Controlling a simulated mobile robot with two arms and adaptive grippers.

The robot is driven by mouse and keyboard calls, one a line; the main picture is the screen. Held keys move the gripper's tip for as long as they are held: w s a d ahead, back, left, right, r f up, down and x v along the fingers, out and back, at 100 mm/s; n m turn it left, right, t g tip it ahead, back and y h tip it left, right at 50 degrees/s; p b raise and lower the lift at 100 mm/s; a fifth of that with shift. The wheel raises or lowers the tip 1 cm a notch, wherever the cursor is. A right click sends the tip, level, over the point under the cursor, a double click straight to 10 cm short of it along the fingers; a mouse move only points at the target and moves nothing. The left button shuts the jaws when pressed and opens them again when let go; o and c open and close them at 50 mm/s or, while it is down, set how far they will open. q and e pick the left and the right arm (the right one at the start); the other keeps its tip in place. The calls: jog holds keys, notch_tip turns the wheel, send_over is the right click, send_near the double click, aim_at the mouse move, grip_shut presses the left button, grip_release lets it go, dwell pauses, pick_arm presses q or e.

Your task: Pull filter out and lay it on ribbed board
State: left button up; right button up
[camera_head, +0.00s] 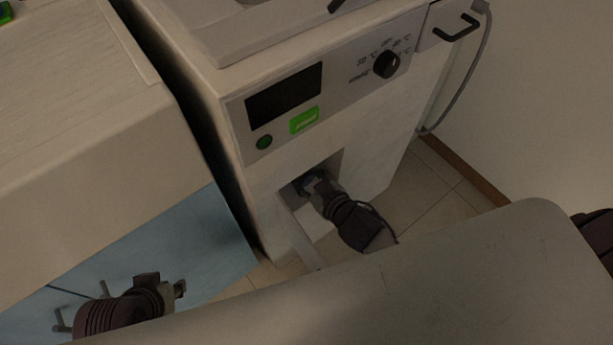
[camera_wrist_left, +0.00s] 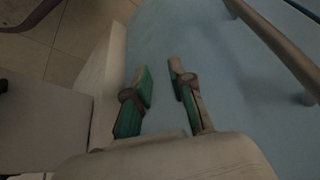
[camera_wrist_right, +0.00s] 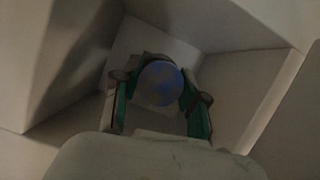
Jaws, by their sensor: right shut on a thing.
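The filter (camera_wrist_right: 160,84) shows as a round blue cap inside a square recess in the right wrist view. My right gripper (camera_head: 316,184) reaches into the recess low on the white machine, and its two fingers are shut on the filter from both sides. In the head view the filter is mostly hidden by the gripper. I cannot tell how far the filter is out of its seat. My left gripper (camera_head: 178,288) is open and empty in front of the blue cabinet, with its fingers apart in the left wrist view (camera_wrist_left: 158,82). I see no ribbed board.
The white machine (camera_head: 240,170) carries a dark display, a green button and a black knob. A narrow pale flap (camera_head: 302,238) hangs below the recess. A blue cabinet (camera_head: 190,250) with bar handles stands left. A grey rounded surface (camera_head: 450,270) fills the foreground. Tiled floor lies right.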

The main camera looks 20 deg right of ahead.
grip_shut()
pick_arm(q)
jog(key=shift+s+a+g, duration=0.15)
jog(key=shift+s+g, duration=0.15)
jog(key=shift+s, duration=0.25)
pick_arm(e)
jog(key=shift+s+d, duration=0.2)
jog(key=shift+s, duration=0.5)
pick_arm(q)
jog(key=shift+s+p, duration=0.25)
jog(key=shift+p, duration=0.1)
pick_arm(e)
jog(key=shift+s+d, duration=0.1)
jog(key=shift+s, duration=0.2)
pick_arm(q)
jog(key=shift+s+a, duration=0.15)
jog(key=shift+s, duration=0.1)
pick_arm(e)
jog(key=shift+s+d, duration=0.15)
jog(key=shift+s, duration=0.15)
pick_arm(q)
jog(key=shift+r+p, duration=0.75)
jog(key=shift+p, duration=0.05)
pick_arm(e)
jog(key=shift+s+d, duration=0.3)
jog(key=shift+s, duration=0.55)
jog(key=shift+s+d, duration=0.35)
jog(key=shift+s, duration=0.55)
jog(key=shift+s+d, duration=0.3)
jog(key=shift+s, duration=0.55)
